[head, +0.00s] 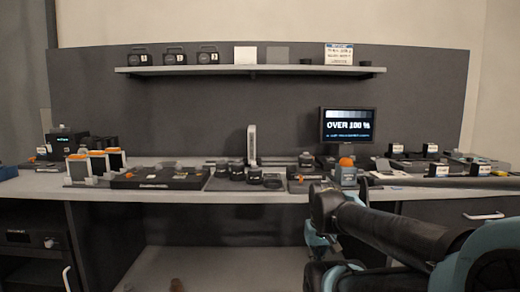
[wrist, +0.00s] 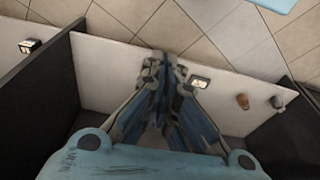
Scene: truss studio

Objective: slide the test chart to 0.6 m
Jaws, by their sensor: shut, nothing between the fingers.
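My gripper (wrist: 160,65) shows in the wrist view with its fingers together and nothing between them. It is above a long pale panel (wrist: 110,65) and a tiled floor. In the head view my arm comes in from the lower right, and I cannot make out the fingertips there. I cannot identify the test chart for certain. A narrow pale upright piece (head: 252,145) stands at the middle of the worktop, but I cannot tell whether it is the chart. No distance scale can be read.
The worktop (head: 215,194) holds dark lens-like cylinders (head: 254,176), a flat black case (head: 160,178) and a monitor (head: 348,125) reading "OVER 100 %". A shelf (head: 220,70) runs above. In the wrist view, a small labelled block (wrist: 201,82) and a brown knob (wrist: 243,101) are right of my gripper.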

